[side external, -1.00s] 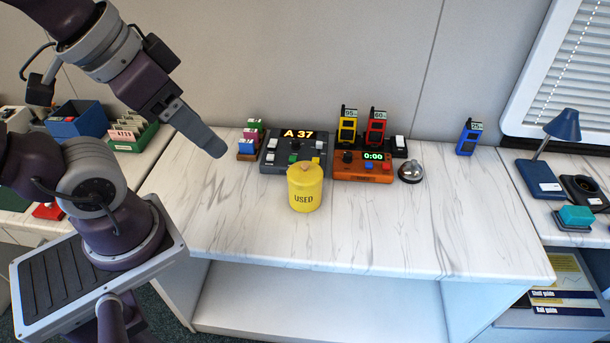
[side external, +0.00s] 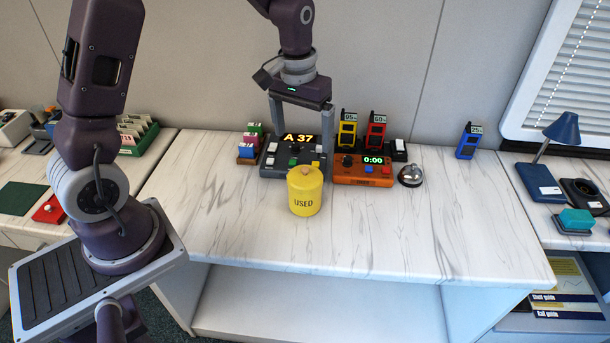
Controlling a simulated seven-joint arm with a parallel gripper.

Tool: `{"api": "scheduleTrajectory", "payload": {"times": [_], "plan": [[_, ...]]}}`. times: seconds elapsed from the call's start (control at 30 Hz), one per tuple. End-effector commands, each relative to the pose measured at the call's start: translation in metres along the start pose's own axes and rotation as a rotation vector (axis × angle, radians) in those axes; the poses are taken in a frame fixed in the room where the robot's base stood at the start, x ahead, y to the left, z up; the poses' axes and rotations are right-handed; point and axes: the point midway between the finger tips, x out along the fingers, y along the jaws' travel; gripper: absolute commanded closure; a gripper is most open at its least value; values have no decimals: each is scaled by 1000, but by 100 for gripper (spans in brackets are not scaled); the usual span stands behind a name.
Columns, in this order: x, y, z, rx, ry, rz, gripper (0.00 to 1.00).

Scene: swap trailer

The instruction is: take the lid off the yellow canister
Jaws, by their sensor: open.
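The yellow canister (side external: 305,197) stands upright on the marble-look counter and has "USED" written on its front. Its yellow lid (side external: 305,176) sits on top with a small tan knob (side external: 305,169). My gripper (side external: 299,150) points down with its two fingers wide apart and nothing between them. In the picture it is just above and behind the canister, over the dark grey console. The canister's top overlaps the console's front edge in this view. I cannot tell the exact depth between my fingers and the knob.
The dark console (side external: 287,158) showing "A 37" stands behind the canister. An orange timer (side external: 362,171), a silver bell (side external: 411,175) and yellow, red and blue radios (side external: 468,141) stand to the right. Small colored blocks (side external: 248,150) are at left. The front of the counter (side external: 400,230) is clear.

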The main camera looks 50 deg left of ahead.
Motion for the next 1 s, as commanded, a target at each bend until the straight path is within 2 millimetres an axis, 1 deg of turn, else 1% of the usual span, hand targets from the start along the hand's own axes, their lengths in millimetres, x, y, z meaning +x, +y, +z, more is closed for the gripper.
{"api": "scheduleTrajectory", "payload": {"times": [0.03, 0.1, 0.2, 0.37, 0.53, 0.6, 0.67, 0.87, 1.0], "plan": [[22, -3, -7, -20, -29, -8, 7], [43, -6, -14, -41, -53, -15, 7], [58, -8, -17, -52, -65, -19, 7], [81, -10, -16, -53, -68, -20, 7], [113, -12, -19, -52, -69, -20, 7], [122, -12, -18, -52, -68, -19, 7], [125, -12, -18, -51, -66, -19, 7], [126, -12, -18, -51, -65, -19, 7], [126, -12, -18, -51, -65, -19, 34]]}}
